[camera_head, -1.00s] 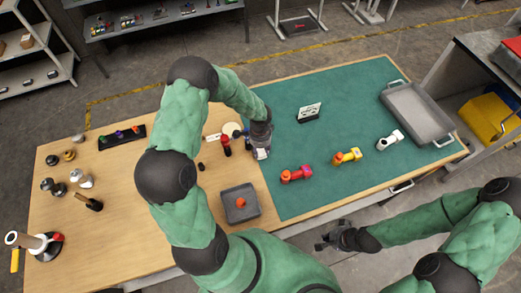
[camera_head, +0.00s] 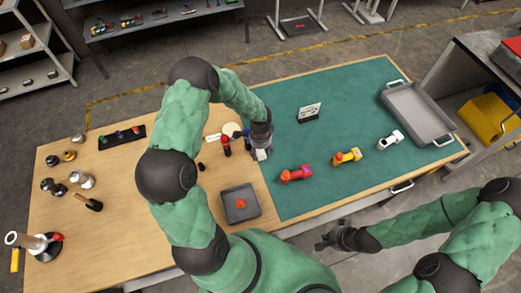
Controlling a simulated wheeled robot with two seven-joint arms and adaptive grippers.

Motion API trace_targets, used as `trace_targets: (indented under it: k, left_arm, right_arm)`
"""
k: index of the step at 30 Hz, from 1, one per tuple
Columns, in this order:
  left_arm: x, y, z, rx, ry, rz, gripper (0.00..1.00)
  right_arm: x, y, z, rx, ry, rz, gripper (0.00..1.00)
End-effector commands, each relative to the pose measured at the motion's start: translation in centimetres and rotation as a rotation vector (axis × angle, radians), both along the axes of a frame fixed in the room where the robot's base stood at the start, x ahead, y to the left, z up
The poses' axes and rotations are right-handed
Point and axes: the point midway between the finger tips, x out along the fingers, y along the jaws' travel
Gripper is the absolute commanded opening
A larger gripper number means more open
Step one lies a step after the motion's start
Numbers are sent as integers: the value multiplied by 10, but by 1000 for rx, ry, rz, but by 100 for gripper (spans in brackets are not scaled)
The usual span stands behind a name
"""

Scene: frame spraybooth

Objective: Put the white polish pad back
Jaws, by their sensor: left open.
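A round white pad (camera_head: 231,129) lies on the wooden part of the table, just left of my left gripper and partly hidden by it and by a red-and-black item (camera_head: 226,146). I take it for the white polish pad, but it is small. My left gripper (camera_head: 261,155) is open and points down near the edge of the green mat (camera_head: 330,150). No object shows between its fingers. My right gripper (camera_head: 322,244) hangs off the table's front edge, apart from everything; its fingers look spread and empty.
A grey tray (camera_head: 240,215) with a small orange-red item stands at the front. Red, yellow and white tools (camera_head: 346,157) lie on the mat, with a small sign (camera_head: 309,113) behind. A large grey tray (camera_head: 388,92) is at the right. Several knobs (camera_head: 60,189) stand at the left.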

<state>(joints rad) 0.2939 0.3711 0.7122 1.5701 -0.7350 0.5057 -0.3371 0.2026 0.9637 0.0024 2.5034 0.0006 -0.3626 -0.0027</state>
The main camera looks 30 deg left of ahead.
Motion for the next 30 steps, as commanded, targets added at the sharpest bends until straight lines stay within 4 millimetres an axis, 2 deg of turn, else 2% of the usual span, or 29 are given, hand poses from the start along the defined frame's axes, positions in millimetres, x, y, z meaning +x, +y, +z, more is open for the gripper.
trace_targets:
  k: [12,16,21,30]
  left_arm:
    - [2,1,81,1,-5,0,62]
    - [2,1,101,1,-3,0,62]
    - [1,1,115,2,-1,-1,62]
    - [1,1,119,0,-1,0,62]
  right_arm:
    - [0,0,7,0,0,0,0]
    - [0,0,8,0,0,0,0]
    - [0,0,9,0,0,0,0]
    - [0,0,9,0,0,0,0]
